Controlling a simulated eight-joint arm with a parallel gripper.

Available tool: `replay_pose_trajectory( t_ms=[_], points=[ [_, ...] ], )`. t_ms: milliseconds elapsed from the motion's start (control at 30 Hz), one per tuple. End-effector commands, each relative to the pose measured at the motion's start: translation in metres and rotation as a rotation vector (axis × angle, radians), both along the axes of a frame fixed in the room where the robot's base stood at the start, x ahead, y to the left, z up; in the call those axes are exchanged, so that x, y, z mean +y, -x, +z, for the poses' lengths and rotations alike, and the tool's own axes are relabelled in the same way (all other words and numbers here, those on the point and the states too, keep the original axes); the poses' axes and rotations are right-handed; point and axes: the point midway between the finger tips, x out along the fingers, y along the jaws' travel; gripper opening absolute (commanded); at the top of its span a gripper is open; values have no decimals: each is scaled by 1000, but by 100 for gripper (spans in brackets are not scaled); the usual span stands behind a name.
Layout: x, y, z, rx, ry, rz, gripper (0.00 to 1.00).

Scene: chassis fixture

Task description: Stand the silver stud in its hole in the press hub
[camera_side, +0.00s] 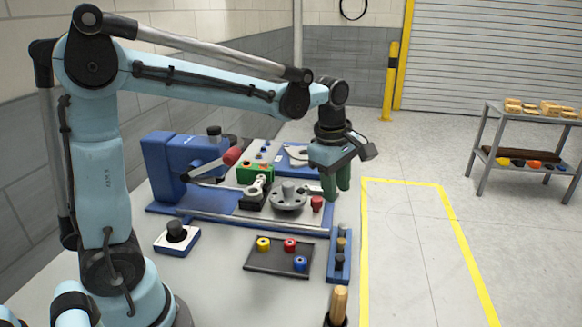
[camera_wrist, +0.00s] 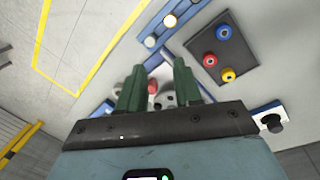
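The silver stud (camera_side: 343,229) appears to stand in the far end of a blue rack (camera_side: 338,272); in the wrist view the grey stud (camera_wrist: 150,42) is at the rack's near end. The press hub (camera_side: 288,197) is a round grey disc with a raised centre, on the blue fixture. Its stud hole is too small to make out. My gripper (camera_side: 336,188) points down above the fixture's right end, right of the hub and above the rack's far end. In the wrist view its green fingers (camera_wrist: 159,66) are apart with nothing held between them. They partly hide the hub (camera_wrist: 168,98).
A brass stud (camera_side: 341,243) and a black one (camera_side: 339,260) share the rack. A dark tray (camera_side: 262,267) holds yellow, red and blue rings. A red knob (camera_side: 317,203) is close to my fingers. The blue press (camera_side: 170,170) with its red-handled lever stands left of the hub.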

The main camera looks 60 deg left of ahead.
Motion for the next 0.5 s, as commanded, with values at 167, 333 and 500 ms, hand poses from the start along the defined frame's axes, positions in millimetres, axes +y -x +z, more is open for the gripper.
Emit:
replay_pose_trajectory(
  t_ms=[167,333,500],
  points=[
    [5,-27,-18,93,43,361,34],
    [7,-38,-29,142,53,563,34],
    [7,-40,-36,153,54,616,34]
  ],
)
